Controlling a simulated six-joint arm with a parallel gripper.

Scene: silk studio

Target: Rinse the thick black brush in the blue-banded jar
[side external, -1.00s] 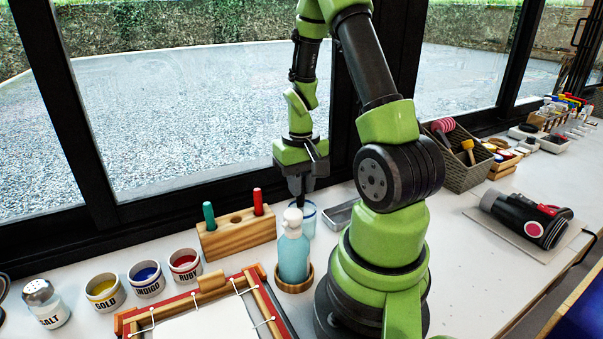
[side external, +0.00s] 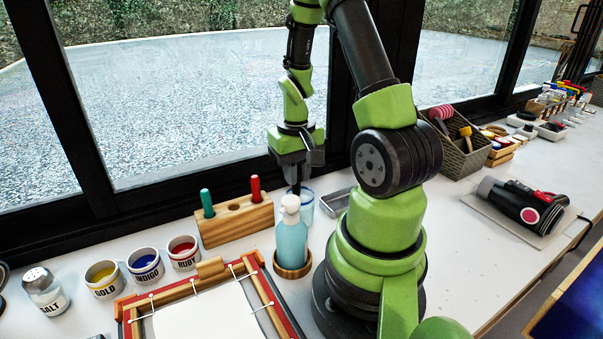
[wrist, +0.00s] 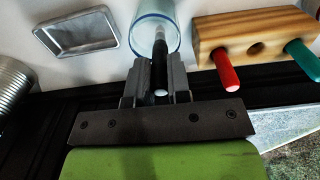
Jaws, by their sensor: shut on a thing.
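My gripper (side external: 293,178) is shut on the thick black brush (wrist: 159,72), which points downward. In the wrist view the brush's lower end overlaps the mouth of the clear, blue-tinted jar (wrist: 138,40). In the side view the jar (side external: 307,204) stands behind the pump bottle. The brush (side external: 295,188) shows as a short dark piece under the fingers, at the left side of the jar's mouth. The bottle hides its lower end, so I cannot tell how deep the tip is.
A pump bottle (side external: 291,243) stands in front of the jar. A wooden block (side external: 233,222) with red and teal handles and an empty middle hole stands left. A metal tray (side external: 336,202) lies right. Dye pots (side external: 145,265) and a stretched frame (side external: 205,312) are nearer the camera.

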